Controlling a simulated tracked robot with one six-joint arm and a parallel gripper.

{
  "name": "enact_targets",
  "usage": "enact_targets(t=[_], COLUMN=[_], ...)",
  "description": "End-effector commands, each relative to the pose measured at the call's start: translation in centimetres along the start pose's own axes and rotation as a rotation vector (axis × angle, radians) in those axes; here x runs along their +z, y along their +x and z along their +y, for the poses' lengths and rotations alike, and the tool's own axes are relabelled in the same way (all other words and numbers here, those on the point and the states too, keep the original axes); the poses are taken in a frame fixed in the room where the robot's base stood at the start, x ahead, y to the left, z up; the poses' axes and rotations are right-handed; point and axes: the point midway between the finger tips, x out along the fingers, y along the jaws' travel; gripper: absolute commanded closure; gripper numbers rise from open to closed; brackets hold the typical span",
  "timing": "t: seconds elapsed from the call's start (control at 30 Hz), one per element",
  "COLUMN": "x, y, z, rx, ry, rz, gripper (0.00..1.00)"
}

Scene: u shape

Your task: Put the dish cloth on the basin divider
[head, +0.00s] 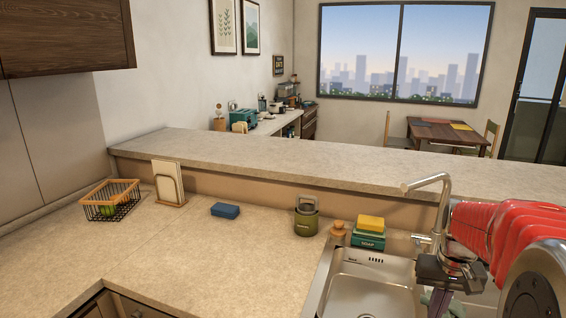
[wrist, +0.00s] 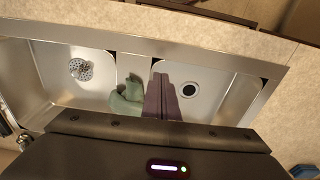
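The dish cloth (wrist: 126,98) is a crumpled grey-green piece. In the wrist view it shows just left of my dark purple gripper fingers (wrist: 163,88), over the basin divider (wrist: 136,68) and the edge of the left basin. My gripper is closed, its fingers close together, and the cloth appears pinched at them. Whether the cloth touches the divider cannot be told. In the head view my gripper (head: 440,299) is low over the right part of the sink, with bits of the green cloth (head: 457,309) beside the fingers. The divider is hidden there.
The sink has a left basin (wrist: 92,78) with a strainer and a right basin (wrist: 205,88) with a dark drain. The left counter is mostly clear.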

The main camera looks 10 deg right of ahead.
Motion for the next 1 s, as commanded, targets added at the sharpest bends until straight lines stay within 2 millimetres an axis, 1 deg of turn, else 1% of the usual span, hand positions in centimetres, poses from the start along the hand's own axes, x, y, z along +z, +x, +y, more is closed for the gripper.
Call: enact_targets(t=[0.03,0.1,0.4,0.7,1.0], x=[1.0,2.2,7.4,12.8,17.8], y=[-0.5,-1.0,-2.8,-4.0,-5.0], z=[-1.1,-2.3,-7.1,-10.9,-14.0], rx=[0.000,0.000,-0.011,-0.035,-0.072], ry=[-0.010,-0.021,-0.082,-0.166,-0.280], rz=[0.015,0.034,0.119,0.207,0.301], gripper=[1.00,1.00,1.00,1.00,1.00])
